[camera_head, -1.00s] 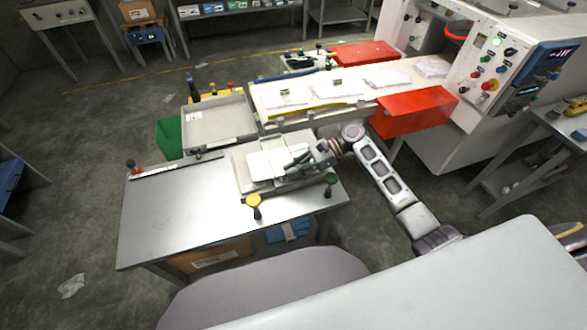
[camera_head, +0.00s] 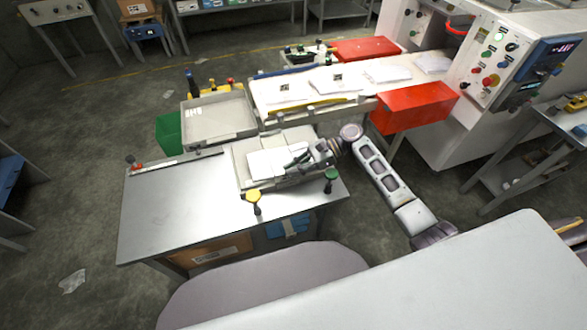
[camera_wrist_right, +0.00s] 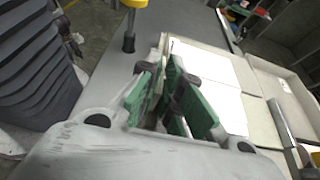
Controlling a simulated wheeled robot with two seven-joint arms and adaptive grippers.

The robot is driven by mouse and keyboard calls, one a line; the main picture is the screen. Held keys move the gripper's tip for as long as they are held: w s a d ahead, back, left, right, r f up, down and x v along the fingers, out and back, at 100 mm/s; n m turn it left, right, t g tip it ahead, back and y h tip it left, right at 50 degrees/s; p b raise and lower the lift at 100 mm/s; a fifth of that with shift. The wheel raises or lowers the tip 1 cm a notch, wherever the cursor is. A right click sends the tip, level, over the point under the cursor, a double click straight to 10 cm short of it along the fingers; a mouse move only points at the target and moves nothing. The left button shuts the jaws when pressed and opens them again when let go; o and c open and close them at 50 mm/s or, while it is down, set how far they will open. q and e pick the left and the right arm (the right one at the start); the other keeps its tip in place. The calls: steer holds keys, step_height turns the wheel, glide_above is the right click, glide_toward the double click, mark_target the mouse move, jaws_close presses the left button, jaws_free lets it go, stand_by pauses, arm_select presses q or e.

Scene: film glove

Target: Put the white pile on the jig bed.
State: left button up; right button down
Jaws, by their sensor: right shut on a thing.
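The white pile (camera_head: 268,163) lies flat over the jig bed (camera_head: 243,180) on the steel table, at the middle of the head view. My right gripper (camera_head: 300,160) is at the pile's right edge, shut on it. In the right wrist view, the green-padded fingers (camera_wrist_right: 172,98) are close together beside the white pile (camera_wrist_right: 215,80), and the gripped edge is mostly hidden between them. Whether the pile rests fully on the bed or is held slightly above it cannot be told. My left gripper is not in view.
A yellow knob (camera_head: 253,196) and a green knob (camera_head: 331,175) stand at the table's front edge. A grey tray (camera_head: 218,136) is behind left. A conveyor (camera_head: 350,97) with white sheets and a red guard (camera_head: 415,106) lie behind. The steel table's left part (camera_head: 165,215) is clear.

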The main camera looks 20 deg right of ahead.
steer(key=c, duration=1.6)
jaws_free()
steer(key=shift+o, duration=0.4)
steer(key=shift+d, duration=0.1)
steer(key=shift+d+r, duration=0.2)
steer(key=shift+d, duration=0.15)
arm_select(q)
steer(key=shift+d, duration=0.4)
arm_select(e)
steer(key=v, duration=1.1)
steer(key=shift+d, duration=0.1)
